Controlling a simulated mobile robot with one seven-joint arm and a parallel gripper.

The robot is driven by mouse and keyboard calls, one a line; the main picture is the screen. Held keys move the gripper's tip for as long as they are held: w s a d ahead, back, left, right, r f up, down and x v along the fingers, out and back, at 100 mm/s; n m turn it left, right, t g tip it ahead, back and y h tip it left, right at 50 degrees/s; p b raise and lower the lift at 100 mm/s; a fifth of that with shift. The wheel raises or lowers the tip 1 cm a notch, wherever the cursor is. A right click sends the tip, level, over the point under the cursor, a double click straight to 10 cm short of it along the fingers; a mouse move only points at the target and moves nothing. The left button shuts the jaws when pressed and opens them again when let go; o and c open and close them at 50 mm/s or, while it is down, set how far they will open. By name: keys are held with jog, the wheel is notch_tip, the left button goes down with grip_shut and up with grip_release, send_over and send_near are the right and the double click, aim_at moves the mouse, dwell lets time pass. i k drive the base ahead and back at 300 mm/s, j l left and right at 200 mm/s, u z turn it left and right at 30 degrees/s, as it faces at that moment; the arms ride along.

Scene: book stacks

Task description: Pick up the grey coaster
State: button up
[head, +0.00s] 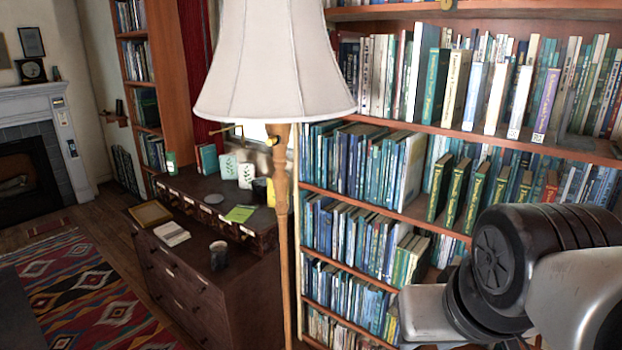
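A small, flat, pale grey disc (213,199), which may be the grey coaster, lies on the raised back ledge of the dark wooden desk (235,285). It is too small to tell for sure. A dark grey cup (219,255) stands on the lower desktop in front of it. My arm shows at the lower right, in front of the bookshelf and well away from the desk. The fingers of my gripper are not in view.
A floor lamp (272,65) with a wooden pole stands between the desk and the full bookshelf (480,130). A green pad (240,214), an open book (172,233) and a wooden tray (133,214) lie on the desk. A patterned rug (85,290) covers the floor at left.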

aim_at(214, 198)
jog(key=i+j+u, duration=0.15)
jog(key=j+u, duration=0.35)
jog(key=i+j+u, duration=0.25)
jog(key=j+u, duration=0.2)
jog(key=i+j+u, duration=0.35)
jog(key=j+u, duration=0.15)
jog(key=i+j+u, duration=0.25)
jog(key=u, duration=0.25)
jog(key=i+j, duration=0.1)
jog(key=i, duration=0.4)
jog(key=i+j, duration=0.1)
jog(key=i, duration=0.45)
jog(key=i+j, duration=0.15)
jog(key=i, duration=0.35)
jog(key=i+l+z, duration=0.1)
jog(key=i+z, duration=0.6)
jog(key=z, duration=0.2)
jog(key=i+j+z, duration=0.2)
jog(key=i+z, duration=0.35)
jog(key=z, duration=0.25)
jog(key=i+z, duration=0.15)
jog(key=z, duration=0.3)
jog(key=i+z, duration=0.1)
jog(key=z, duration=0.3)
jog(key=i+j+z, duration=0.1)
jog(key=z, duration=0.35)
jog(key=i+j+z, duration=0.1)
jog(key=z, duration=0.15)
jog(key=i+j+z, duration=0.3)
jog(key=l, duration=0.1)
